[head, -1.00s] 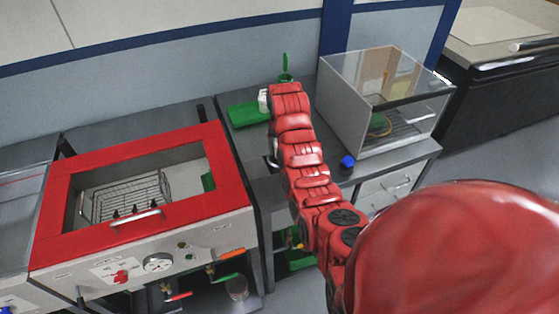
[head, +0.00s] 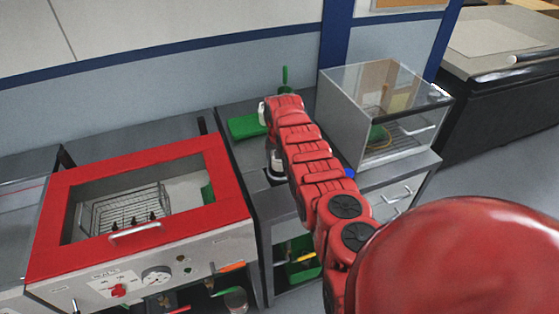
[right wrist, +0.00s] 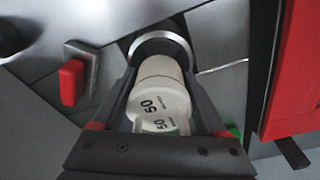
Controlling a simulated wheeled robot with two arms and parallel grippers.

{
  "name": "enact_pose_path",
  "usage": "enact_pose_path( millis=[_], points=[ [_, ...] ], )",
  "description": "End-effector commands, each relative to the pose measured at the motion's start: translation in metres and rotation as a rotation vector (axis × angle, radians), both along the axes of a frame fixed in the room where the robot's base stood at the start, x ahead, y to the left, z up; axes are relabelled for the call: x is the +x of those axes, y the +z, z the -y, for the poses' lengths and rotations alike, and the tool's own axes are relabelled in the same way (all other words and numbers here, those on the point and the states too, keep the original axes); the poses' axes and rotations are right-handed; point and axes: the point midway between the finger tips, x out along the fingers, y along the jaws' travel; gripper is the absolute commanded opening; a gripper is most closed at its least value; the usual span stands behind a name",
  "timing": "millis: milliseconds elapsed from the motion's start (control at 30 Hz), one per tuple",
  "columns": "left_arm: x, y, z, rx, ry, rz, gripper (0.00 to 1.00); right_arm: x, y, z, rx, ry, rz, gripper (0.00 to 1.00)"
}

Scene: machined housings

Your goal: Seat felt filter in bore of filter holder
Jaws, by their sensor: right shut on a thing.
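The felt filter appears to be the white cylinder marked "50" (right wrist: 157,98) in the right wrist view. My right gripper (right wrist: 160,80) is shut on it, one dark finger along each side. The filter's far end overlaps the filter holder, which shows as a silver ring (right wrist: 170,40) around a dark opening. I cannot tell whether that end is inside the bore or just in front of it. In the head view my red right arm covers most of the gripper; a small white and dark part (head: 277,163) shows beside it. My left gripper is not in view.
A red-framed oven (head: 235,190) with a wire basket stands left of the grey bench. A green tray (head: 246,126) lies behind. A glass-sided enclosure (head: 385,110) stands at right. A red block on a grey bracket (right wrist: 73,82) is near the gripper.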

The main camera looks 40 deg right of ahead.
Motion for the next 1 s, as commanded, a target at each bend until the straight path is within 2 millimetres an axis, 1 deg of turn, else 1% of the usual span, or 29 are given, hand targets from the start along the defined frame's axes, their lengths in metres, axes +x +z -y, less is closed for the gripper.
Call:
enact_pose_path(
  millis=[100,300,700,800,833,933,967,1000],
  points=[
    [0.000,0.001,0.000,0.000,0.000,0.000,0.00,-0.001,-0.004,0.000,0.001,0.000,-0.001,0.20],
    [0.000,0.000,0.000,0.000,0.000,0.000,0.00,0.000,-0.005,0.000,0.000,0.000,0.000,0.20],
    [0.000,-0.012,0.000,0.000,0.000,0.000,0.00,0.000,-0.017,0.000,0.000,0.001,0.000,0.20],
    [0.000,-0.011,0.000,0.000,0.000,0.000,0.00,-0.001,-0.017,0.000,0.001,0.001,-0.001,0.20],
    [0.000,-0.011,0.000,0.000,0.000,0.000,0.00,-0.001,-0.017,-0.001,0.001,0.001,-0.001,0.78],
    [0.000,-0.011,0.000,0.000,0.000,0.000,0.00,-0.001,-0.017,-0.001,0.001,0.001,-0.002,0.96],
    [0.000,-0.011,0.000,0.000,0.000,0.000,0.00,-0.001,-0.017,0.000,0.001,0.000,-0.003,1.00],
    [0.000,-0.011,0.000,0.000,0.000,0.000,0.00,-0.001,-0.018,0.000,0.001,0.000,-0.003,1.00]
  ],
)
